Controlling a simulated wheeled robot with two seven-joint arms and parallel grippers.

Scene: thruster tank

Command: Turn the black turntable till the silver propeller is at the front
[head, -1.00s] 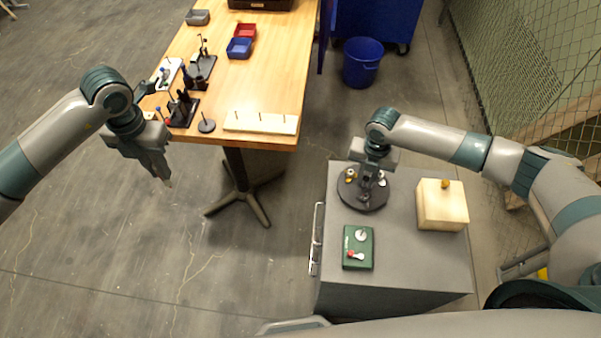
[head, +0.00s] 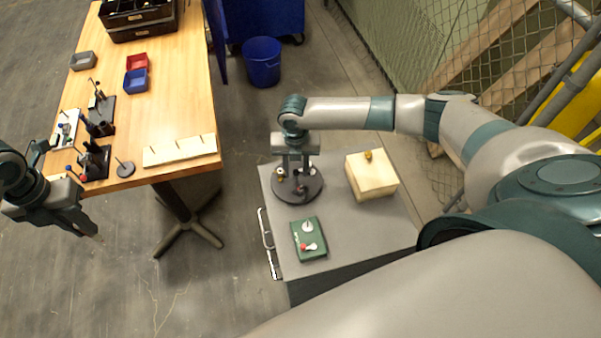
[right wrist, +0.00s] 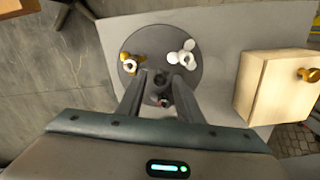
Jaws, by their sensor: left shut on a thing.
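The black turntable (head: 291,196) lies on the grey cabinet top. In the right wrist view the turntable (right wrist: 206,76) carries a brass propeller (right wrist: 131,63) at far left and a pale white propeller (right wrist: 183,55) at far right. A darker, greyish piece (right wrist: 160,101) with a red spot sits on the near side, partly hidden between my fingers; I cannot tell its shape or which propeller is the silver one. My right gripper (right wrist: 160,73) reaches over the disc, fingers apart around the middle hub. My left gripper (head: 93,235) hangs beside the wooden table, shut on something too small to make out.
A green control box (head: 309,249) with a red-topped knob stands nearer than the turntable. A wooden box (head: 371,180) with a brass knob stands to its right. The wooden table (head: 180,100) holds bins and stands. A blue bucket (head: 262,62) is on the floor.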

